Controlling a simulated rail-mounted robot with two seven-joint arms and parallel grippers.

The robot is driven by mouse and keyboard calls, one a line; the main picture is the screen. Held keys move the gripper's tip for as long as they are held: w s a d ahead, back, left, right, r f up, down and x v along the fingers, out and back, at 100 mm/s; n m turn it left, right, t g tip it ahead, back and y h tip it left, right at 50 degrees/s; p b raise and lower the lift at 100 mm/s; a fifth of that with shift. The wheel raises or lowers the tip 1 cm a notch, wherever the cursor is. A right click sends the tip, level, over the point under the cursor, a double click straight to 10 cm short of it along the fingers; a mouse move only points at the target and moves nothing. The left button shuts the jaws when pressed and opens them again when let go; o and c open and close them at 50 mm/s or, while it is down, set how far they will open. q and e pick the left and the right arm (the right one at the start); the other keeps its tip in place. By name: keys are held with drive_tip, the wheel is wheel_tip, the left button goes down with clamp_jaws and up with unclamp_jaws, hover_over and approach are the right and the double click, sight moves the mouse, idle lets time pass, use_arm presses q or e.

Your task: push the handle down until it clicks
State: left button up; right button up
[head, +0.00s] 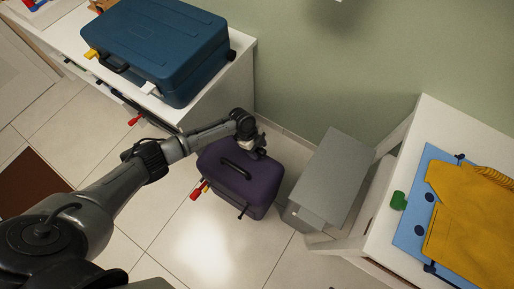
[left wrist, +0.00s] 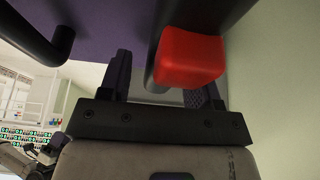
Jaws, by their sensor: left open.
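A purple suitcase (head: 240,190) with a black carry handle (head: 234,169) on its upper face stands on the tiled floor. My left gripper (head: 257,153) is at the suitcase's back edge, partly hidden by my wrist. In the left wrist view, the purple suitcase (left wrist: 110,22) fills the top. A black bar with a red block (left wrist: 190,60) on its end lies between or just in front of the open fingers of my left gripper (left wrist: 165,85). Whether they touch it I cannot tell. Another black curved bar (left wrist: 45,42) shows at the left. My right gripper is not in view.
A blue suitcase (head: 160,50) lies on a white cabinet (head: 225,92) at the upper left. A grey box (head: 328,175) stands right of the purple suitcase. A white table (head: 424,122) holds yellow clothing (head: 475,215). Floor in front is clear.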

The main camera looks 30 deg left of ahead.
use_arm(q)
drive_tip(key=shift+r, duration=0.1)
drive_tip(key=p+v, duration=0.4)
drive_tip(key=v, duration=0.9)
drive_tip(key=shift+a+r, duration=0.2)
drive_tip(key=shift+r, duration=0.05)
